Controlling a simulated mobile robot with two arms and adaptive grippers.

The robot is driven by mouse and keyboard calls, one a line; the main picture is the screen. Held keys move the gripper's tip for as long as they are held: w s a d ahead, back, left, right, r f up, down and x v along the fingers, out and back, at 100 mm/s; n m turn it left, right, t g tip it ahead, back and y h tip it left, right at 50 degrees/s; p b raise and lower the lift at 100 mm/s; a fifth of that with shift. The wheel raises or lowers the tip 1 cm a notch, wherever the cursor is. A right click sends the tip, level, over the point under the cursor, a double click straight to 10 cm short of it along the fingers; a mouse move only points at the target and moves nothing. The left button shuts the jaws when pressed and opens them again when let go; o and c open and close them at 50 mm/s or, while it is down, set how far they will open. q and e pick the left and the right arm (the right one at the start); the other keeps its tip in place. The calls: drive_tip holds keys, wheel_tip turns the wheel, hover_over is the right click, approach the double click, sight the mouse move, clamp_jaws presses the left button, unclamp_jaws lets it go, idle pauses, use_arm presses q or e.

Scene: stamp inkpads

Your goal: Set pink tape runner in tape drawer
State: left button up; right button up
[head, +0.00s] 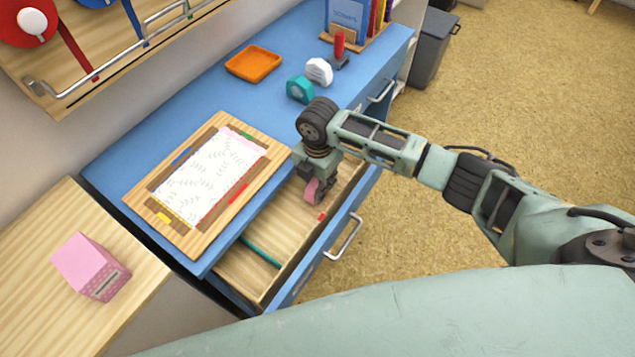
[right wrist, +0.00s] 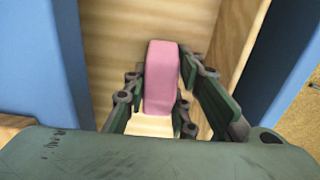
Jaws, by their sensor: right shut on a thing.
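The pink tape runner (head: 312,190) is in my right gripper (head: 318,186), over the open drawer (head: 235,273) of the blue desk. In the right wrist view the pink tape runner (right wrist: 162,77) stands between the two fingers of my right gripper (right wrist: 162,100), which are shut on it. The drawer's wooden floor (right wrist: 110,45) shows behind it. I cannot tell whether the tape runner touches the drawer floor. My left gripper is not in view.
The drawer holds a teal strip (head: 261,252) and a small red item (head: 321,217). On the blue desk (head: 225,105) are a wooden board with a patterned sheet (head: 205,180), an orange tray (head: 253,64), teal (head: 300,89) and white (head: 319,71) dispensers. A pink box (head: 91,267) sits at left.

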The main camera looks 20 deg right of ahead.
drive_tip(key=shift+f, duration=0.15)
drive_tip(key=o, duration=1)
wheel_tip(320, 180, up, 12)
drive_tip(key=shift+r, duration=0.2)
